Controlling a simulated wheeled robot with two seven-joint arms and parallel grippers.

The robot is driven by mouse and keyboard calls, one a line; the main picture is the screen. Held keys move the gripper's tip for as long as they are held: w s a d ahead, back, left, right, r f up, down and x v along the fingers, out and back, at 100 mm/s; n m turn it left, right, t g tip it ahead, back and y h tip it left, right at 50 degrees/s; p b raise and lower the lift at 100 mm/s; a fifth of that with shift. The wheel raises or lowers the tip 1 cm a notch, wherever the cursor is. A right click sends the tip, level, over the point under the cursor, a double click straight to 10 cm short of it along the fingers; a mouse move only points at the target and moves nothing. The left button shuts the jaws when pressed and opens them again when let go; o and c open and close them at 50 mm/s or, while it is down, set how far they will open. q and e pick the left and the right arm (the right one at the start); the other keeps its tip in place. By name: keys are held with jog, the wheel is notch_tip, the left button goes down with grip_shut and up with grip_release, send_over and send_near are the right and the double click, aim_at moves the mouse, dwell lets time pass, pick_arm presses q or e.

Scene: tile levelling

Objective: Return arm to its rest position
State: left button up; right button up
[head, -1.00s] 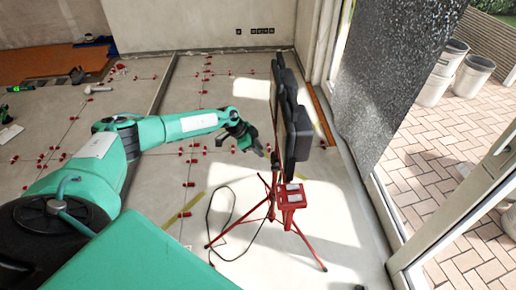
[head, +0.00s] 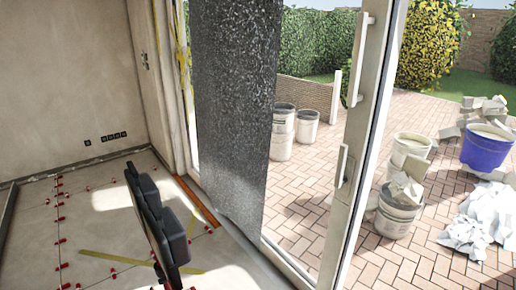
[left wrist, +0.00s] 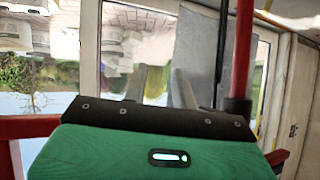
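Neither of my arms nor grippers shows in the head view now. The left wrist view appears upside down, with the garden at the left and the door frame in the middle. A green body with a black bolted edge and a slot fills its lower middle; I cannot tell for sure what it is. Two blurred grey shapes (left wrist: 162,86) stand above its black edge and may be my left gripper's fingers. Their opening is unclear. A red pole (left wrist: 244,45) stands close by, with red bars at both sides.
A black multi-panel work lamp (head: 158,222) stands on the tiled floor (head: 95,225). A dark speckled panel (head: 236,110) hangs by the glass door frame (head: 352,150). Outside are buckets (head: 392,212), a blue tub (head: 485,148) and rubble (head: 465,238) on brick paving (head: 320,195).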

pick_arm(q)
jog(key=s+f+n+g+y, duration=0.1)
jog(key=s+f+n+y, duration=0.25)
jog(key=s+f, duration=1.1)
jog(key=s+d+f+g+y, duration=0.1)
jog(key=s+f, duration=0.3)
jog(key=s, duration=0.9)
jog(key=s+d+f+n+g+y+p, duration=0.1)
jog(key=s+f+g, duration=0.3)
jog(key=s, duration=1)
jog(key=s+d+f+n+g+y, duration=0.1)
jog(key=s+f, duration=0.3)
jog(key=s, duration=1)
jog(key=shift+d+f+g, duration=0.2)
jog(key=shift+d+g, duration=0.6)
jog(key=shift+g, duration=0.1)
pick_arm(e)
jog(key=shift+s+d+r, duration=0.1)
jog(key=shift+s+r, duration=0.1)
jog(key=shift+s, duration=0.25)
jog(key=shift+s+r, duration=0.15)
jog(key=shift+s, duration=0.3)
